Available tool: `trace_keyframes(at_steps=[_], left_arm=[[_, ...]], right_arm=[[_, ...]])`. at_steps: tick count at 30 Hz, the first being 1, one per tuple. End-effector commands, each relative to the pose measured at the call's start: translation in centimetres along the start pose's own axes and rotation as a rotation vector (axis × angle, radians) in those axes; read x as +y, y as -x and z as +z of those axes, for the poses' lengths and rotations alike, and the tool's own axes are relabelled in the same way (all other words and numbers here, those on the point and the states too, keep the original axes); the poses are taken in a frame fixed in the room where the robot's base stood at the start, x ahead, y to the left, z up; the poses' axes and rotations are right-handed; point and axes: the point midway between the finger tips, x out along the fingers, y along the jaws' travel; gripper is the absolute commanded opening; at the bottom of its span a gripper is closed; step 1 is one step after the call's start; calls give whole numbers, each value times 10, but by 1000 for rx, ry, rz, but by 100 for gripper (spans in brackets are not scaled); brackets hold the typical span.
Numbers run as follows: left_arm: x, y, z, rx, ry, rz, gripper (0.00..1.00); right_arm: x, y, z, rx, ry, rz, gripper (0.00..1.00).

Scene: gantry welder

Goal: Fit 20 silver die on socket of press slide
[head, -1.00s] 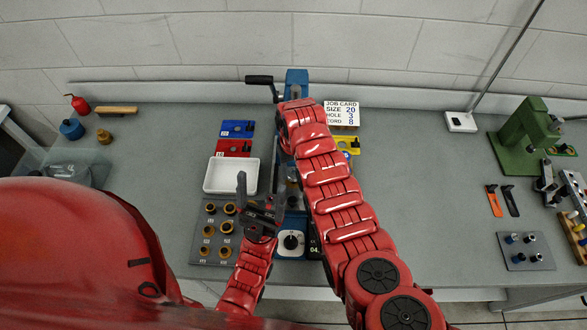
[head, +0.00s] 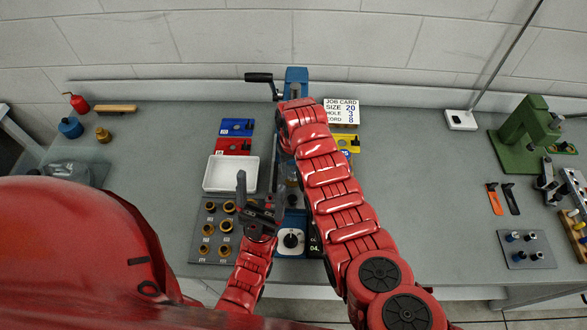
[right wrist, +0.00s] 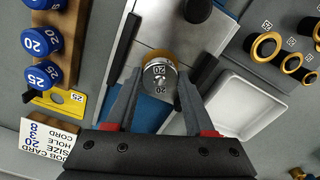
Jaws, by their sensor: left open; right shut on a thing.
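The silver die (right wrist: 158,77), marked 20, is between the fingertips of my right gripper (right wrist: 157,88), which is shut on it. A brass-coloured round part shows around the die's far edge; I cannot tell whether the die touches it or is seated. The silver slide plate (right wrist: 150,45) of the blue press (head: 296,78) lies below and beyond the die. In the head view my right arm hides the right gripper, the die and most of the slide.
A white tray (head: 208,187) and a board of brass rings (head: 196,228) are left of the press. Blue-capped pieces (right wrist: 40,40), a yellow plate (right wrist: 66,97) and the job card (head: 341,106) are on its other side. A green press (head: 530,130) stands far right.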

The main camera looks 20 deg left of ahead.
Motion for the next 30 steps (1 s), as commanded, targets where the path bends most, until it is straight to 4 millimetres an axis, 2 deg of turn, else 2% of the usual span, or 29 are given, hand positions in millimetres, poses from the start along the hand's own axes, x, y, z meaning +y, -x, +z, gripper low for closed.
trace_keyframes(at_steps=[29,30], left_arm=[[1,16,3,0,0,0,79],[1,16,3,0,0,0,79]], right_arm=[[0,-22,-1,2,0,0,0],[0,-21,-1,3,0,0,59]])
